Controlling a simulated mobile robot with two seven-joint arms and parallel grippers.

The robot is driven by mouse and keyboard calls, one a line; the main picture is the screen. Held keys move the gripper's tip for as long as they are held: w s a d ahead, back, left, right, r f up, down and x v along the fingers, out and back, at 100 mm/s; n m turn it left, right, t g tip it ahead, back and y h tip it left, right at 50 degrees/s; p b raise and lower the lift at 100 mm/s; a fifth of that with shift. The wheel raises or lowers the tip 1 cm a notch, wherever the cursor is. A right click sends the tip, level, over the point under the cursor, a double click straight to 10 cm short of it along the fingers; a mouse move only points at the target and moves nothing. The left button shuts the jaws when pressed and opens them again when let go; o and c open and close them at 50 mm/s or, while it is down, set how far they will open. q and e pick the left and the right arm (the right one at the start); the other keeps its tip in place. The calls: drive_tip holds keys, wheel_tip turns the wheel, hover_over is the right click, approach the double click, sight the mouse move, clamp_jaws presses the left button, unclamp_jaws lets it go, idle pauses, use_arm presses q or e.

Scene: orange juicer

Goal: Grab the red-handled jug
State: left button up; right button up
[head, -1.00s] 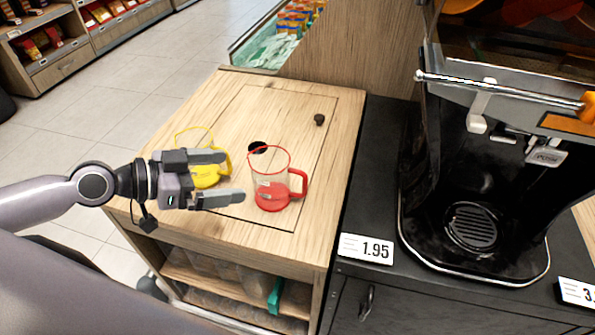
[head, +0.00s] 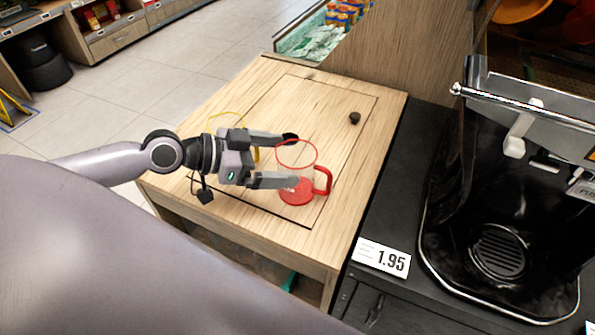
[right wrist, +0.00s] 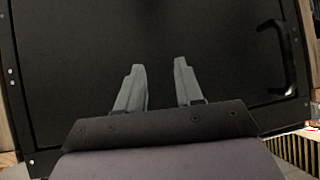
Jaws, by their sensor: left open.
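The red-handled jug (head: 297,194) stands upright on the wooden counter (head: 330,110) in the head view. It is clear, with a red rim and base, and its red handle (head: 324,181) faces right. My left gripper (head: 293,160) is open, with its fingers pointing right at the jug. The near finger overlaps the jug's lower body in the picture, and the far finger reaches its rim at the back. I cannot tell whether either touches it. My right gripper (right wrist: 159,66) is open and empty in the right wrist view.
A yellow-rimmed jug (head: 228,119) stands behind my left gripper, mostly hidden. A black juicer (head: 500,215) stands on the dark counter to the right, with a price tag (head: 382,257) in front. A dark panel with a handle (right wrist: 285,60) faces my right gripper.

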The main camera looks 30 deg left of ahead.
sight(297, 158)
use_arm(q)
drive_tip(key=x, duration=0.3)
drive_tip(key=shift+w+a+r, duration=0.1)
drive_tip(key=shift+w+r, duration=0.05)
drive_tip(key=shift+r, duration=0.05)
drive_tip(key=shift+p+x, duration=0.35)
drive_tip(key=shift+x, duration=0.5)
drive_tip(key=shift+f, duration=0.15)
drive_tip(key=c, duration=0.9)
